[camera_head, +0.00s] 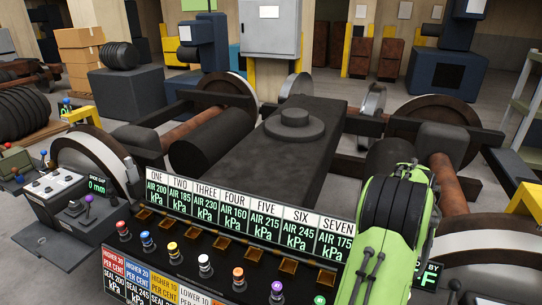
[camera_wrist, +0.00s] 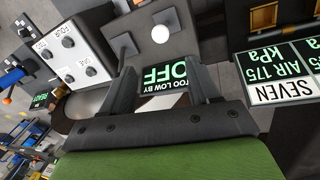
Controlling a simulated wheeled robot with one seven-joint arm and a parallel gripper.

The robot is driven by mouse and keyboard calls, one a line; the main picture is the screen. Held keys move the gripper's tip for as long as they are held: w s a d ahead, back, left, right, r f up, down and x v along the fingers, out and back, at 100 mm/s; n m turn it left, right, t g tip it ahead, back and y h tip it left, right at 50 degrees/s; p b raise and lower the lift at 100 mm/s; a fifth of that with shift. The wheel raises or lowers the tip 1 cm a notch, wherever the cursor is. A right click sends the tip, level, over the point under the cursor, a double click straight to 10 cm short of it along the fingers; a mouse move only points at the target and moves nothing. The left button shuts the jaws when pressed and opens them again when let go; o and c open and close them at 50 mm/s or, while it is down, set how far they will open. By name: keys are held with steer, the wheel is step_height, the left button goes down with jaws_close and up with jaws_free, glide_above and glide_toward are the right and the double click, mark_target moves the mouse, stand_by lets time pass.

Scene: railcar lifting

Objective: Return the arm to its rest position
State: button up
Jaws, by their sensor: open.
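My gripper (camera_wrist: 158,85) is open, with its two dark fingers spread apart and nothing between them in the wrist view. Past the fingers is a small display (camera_wrist: 165,77) reading "TOO LOW BY" and "OFF", upside down, on a grey panel with a white round knob (camera_wrist: 160,34). In the head view my green and black arm (camera_head: 390,225) rises at the lower right, in front of the railcar bogie. It partly covers that display (camera_head: 428,276). My fingertips are hidden in the head view.
A control panel with seven gauges (camera_head: 244,219) and coloured valve knobs (camera_head: 204,265) lies left of my arm. A lever console (camera_head: 75,215) stands at the far left. The dark bogie frame (camera_head: 300,150) with wheels fills the middle. A white box with knobs (camera_wrist: 70,52) is near my gripper.

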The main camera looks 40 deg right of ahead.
steer(key=w+a+r+n+t+p, duration=0.1)
steer(key=w+a+r+n, duration=0.1)
steer(key=w+a+r, duration=0.4)
steer(key=w+a+r+n+t+h+p, duration=0.1)
steer(key=w+a+r+n, duration=0.15)
steer(key=a, duration=0.55)
steer(key=w+a+r+n+t+p, duration=0.1)
steer(key=w+a+r+n+t, duration=0.1)
steer(key=w+a+r, duration=0.5)
steer(key=s+a+n+t, duration=0.1)
steer(key=s+a+n, duration=0.1)
steer(key=a, duration=0.5)
steer(key=s+a+r+n+t+y+p, duration=0.1)
steer(key=s+a+n, duration=0.2)
steer(key=s+a, duration=0.2)
steer(key=s+a+n+t+p, duration=0.1)
steer(key=s+a+n, duration=0.1)
steer(key=a, duration=0.8)
steer(key=shift+s+a+r+n+t+y, duration=0.15)
steer(key=shift+s+a+n+t+y, duration=0.2)
steer(key=shift+s, duration=0.35)
